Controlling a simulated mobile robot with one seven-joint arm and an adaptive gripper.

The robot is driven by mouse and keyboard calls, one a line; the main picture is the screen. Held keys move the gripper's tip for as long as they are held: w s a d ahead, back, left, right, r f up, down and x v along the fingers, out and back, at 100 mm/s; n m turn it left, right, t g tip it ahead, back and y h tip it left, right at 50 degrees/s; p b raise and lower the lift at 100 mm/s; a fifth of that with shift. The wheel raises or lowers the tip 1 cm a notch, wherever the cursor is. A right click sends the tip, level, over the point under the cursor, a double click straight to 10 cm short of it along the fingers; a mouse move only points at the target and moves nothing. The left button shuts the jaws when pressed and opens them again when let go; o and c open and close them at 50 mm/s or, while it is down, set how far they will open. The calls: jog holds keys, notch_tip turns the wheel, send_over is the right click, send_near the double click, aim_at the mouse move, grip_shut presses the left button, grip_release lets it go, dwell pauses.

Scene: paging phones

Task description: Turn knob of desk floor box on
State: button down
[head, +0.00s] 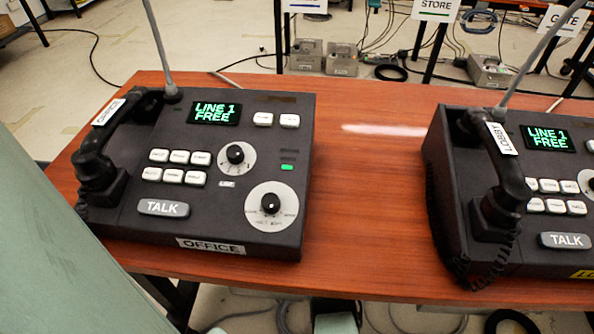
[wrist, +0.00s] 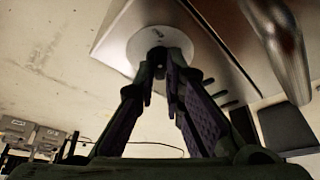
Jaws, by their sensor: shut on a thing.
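In the wrist view a pale metal box (wrist: 196,38) carries a round white dial plate (wrist: 152,33); it looks like the desk floor box. My gripper (wrist: 160,62) has both fingertips at the middle of this plate, shut on the small knob there. The fingertips hide most of the knob, so its pointer direction cannot be read. In the head view my gripper does not show. A grey-green object (head: 336,322) is partly visible below the table's front edge; I cannot tell whether it is the same box.
In the head view, the OFFICE phone (head: 225,246) and LOBBY phone (head: 505,262) stand on a reddish wooden table (head: 370,190). Grey boxes (head: 342,62) and cables lie on the floor behind. In the wrist view, a shiny rounded metal part (wrist: 283,50) is close at upper right.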

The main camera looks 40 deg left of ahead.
jog(key=m+p, duration=0.1)
jog(key=m+t+p, duration=0.1)
jog(key=m+p, duration=0.1)
jog(key=m, duration=0.1)
jog(key=shift+s+a+r+h, duration=0.1)
jog(key=shift+s+r+h, duration=0.05)
jog(key=shift+s+h, duration=0.15)
jog(key=m+t, duration=0.1)
jog(key=m, duration=0.1)
jog(key=m+h+p, duration=0.1)
jog(key=m, duration=0.1)
jog(key=shift+a+m+t, duration=0.15)
jog(key=shift+m+t, duration=0.15)
jog(key=shift+t, duration=0.1)
jog(key=m, duration=0.1)
jog(key=m+h+b, duration=0.1)
jog(key=m, duration=0.1)
jog(key=m+h, duration=0.1)
jog(key=m, duration=0.1)
jog(key=shift+s+a+f+t+b, duration=0.1)
jog(key=shift+a+f+t+b, duration=0.15)
jog(key=shift+a+t+b, duration=0.05)
jog(key=shift+a+m+h+b, duration=0.1)
jog(key=shift+m+h+b, duration=0.85)
jog(key=shift+m, duration=1.05)
jog(key=shift+r, duration=0.1)
jog(key=c, duration=1.7)
grip_release()
